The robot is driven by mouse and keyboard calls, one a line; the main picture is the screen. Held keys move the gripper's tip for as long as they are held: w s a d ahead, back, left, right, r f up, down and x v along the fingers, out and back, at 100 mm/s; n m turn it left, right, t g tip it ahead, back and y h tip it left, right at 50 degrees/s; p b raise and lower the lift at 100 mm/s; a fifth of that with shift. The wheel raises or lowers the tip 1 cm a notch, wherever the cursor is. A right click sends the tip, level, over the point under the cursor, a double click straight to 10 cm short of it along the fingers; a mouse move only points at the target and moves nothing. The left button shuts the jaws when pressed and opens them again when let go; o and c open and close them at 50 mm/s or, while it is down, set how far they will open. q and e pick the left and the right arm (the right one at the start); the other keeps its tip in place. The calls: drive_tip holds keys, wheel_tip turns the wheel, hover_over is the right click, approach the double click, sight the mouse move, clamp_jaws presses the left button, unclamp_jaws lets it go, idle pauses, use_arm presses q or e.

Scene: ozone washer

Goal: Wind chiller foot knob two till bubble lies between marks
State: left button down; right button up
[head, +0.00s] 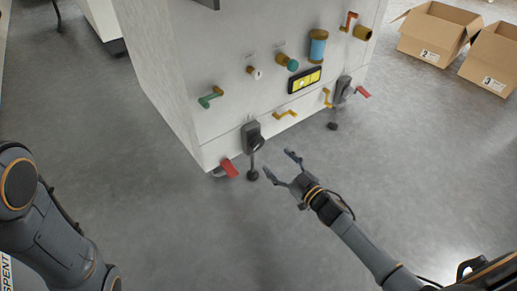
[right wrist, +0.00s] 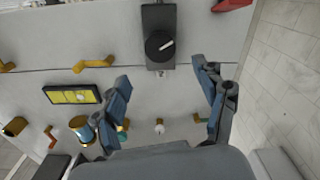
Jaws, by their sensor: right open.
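The chiller (head: 215,105) is a pale cabinet with two dark foot knob units low on its front. The nearer foot knob (head: 254,138) has a black dial, with a foot below it; the other foot knob (head: 343,90) is farther right. No number is readable on either. The yellow level (head: 304,80) sits between them; its bubble is too small to place against the marks. My right gripper (head: 280,165) is open and empty, in front of the nearer knob. In the right wrist view, this knob (right wrist: 159,45), with a white pointer line, lies beyond the open fingers (right wrist: 163,80), apart from them.
A red lever (head: 229,168) sticks out at the chiller's lower left, another red lever (head: 362,91) at the right. Brass handles and a blue-banded cylinder (head: 318,47) project from the front. Cardboard boxes (head: 432,36) stand at the upper right. The floor in front is clear.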

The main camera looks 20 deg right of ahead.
sight(259, 144)
drive_tip(key=b+x, duration=0.2)
drive_tip(key=x, duration=0.2)
drive_tip(key=b+x, duration=0.2)
drive_tip(key=x, duration=0.2)
drive_tip(key=shift+w+f, duration=0.1)
drive_tip(key=shift+f, duration=0.15)
drive_tip(key=shift+w+a+r+b, duration=0.15)
drive_tip(key=shift+w+a+b, duration=0.15)
drive_tip(key=shift+w, duration=0.3)
drive_tip(key=c, duration=1.2)
